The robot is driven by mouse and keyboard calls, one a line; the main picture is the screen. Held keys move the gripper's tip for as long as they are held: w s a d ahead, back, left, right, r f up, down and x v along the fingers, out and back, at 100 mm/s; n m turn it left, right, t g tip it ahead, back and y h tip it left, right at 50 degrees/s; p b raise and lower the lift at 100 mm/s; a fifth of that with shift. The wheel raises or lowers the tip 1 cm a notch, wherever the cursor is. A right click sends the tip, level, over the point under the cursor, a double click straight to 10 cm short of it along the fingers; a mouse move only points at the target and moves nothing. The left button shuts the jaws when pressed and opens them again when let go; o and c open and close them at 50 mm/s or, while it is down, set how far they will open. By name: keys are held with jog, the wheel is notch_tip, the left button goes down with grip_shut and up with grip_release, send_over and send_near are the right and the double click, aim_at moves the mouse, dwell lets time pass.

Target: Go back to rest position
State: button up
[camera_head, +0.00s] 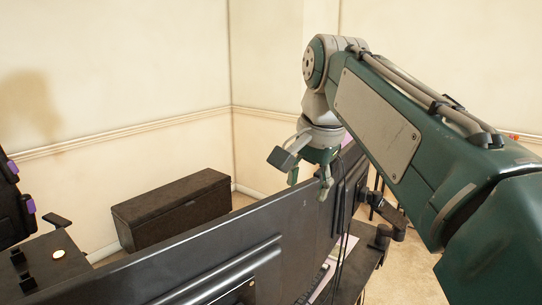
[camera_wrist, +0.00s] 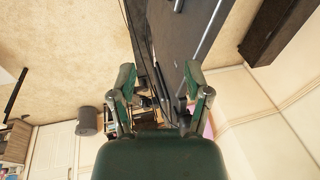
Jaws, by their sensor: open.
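My gripper (camera_head: 308,182) hangs from the end of my raised green arm in the head view. It is just above and behind the top edge of a large dark monitor (camera_head: 215,250). Its fingers point down and are spread apart with nothing between them. In the wrist view my gripper (camera_wrist: 160,82) shows two green fingers apart and empty. The dark monitor back (camera_wrist: 185,35) lies beyond them, with thin cables beside it. I cannot tell whether a finger touches the monitor's edge.
A long dark box (camera_head: 172,208) stands by the wall corner. Cables (camera_head: 344,215) hang down at the monitor's right end. A dark object with purple parts (camera_head: 14,205) is at the far left. A grey bin (camera_wrist: 87,121) stands on the floor. Open air lies above the monitor.

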jog(key=s+d+f+n+t, duration=0.1)
jog(key=s+d+f+n, duration=0.1)
jog(key=s+f, duration=0.3)
jog(key=s+d+f+n+t, duration=0.1)
jog(key=s+d+f, duration=0.3)
jog(key=f, duration=0.6)
jog(key=s+d+f+n+h, duration=0.1)
jog(key=s+d+f+n, duration=0.2)
jog(key=s+f, duration=0.4)
jog(key=shift+s+d+f+n+t, duration=0.15)
jog(key=shift+s+f+n+t, duration=0.1)
jog(key=shift+s+n+t, duration=0.25)
jog(key=shift+s, duration=0.1)
